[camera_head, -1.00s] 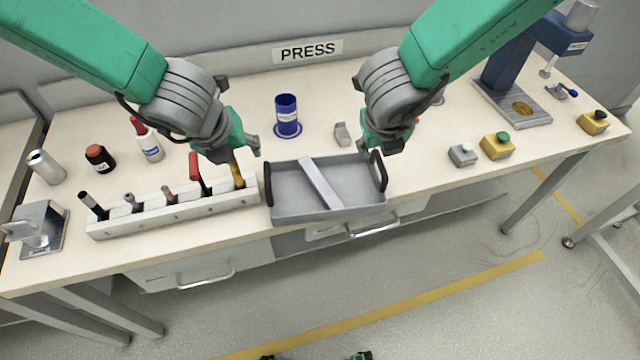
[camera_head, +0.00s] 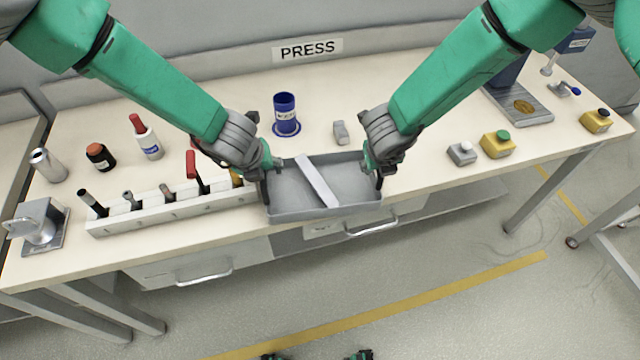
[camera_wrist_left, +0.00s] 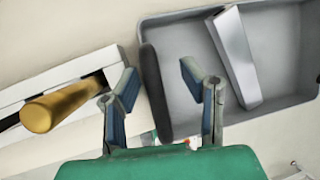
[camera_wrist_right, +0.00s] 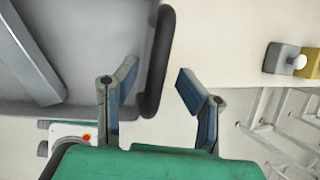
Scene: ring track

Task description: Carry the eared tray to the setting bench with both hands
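The grey eared tray (camera_head: 290,205) sits on the press bench near its front edge, with a flat grey bar (camera_head: 316,181) lying across it. It has a dark upright ear at each end. My left gripper (camera_head: 268,168) is at the left ear; in the left wrist view its open fingers (camera_wrist_left: 160,85) stand either side of the dark left ear (camera_wrist_left: 155,90). My right gripper (camera_head: 376,170) is at the right ear; in the right wrist view its open fingers (camera_wrist_right: 155,85) stand either side of the dark right ear (camera_wrist_right: 158,65). Neither is closed on an ear.
A white tool rack (camera_head: 170,210) stands close left of the tray. A blue cup (camera_head: 286,115) and a small grey block (camera_head: 340,132) are behind it. Yellow and grey button boxes (camera_head: 497,144) and a press (camera_head: 520,100) are to the right. The floor in front is clear.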

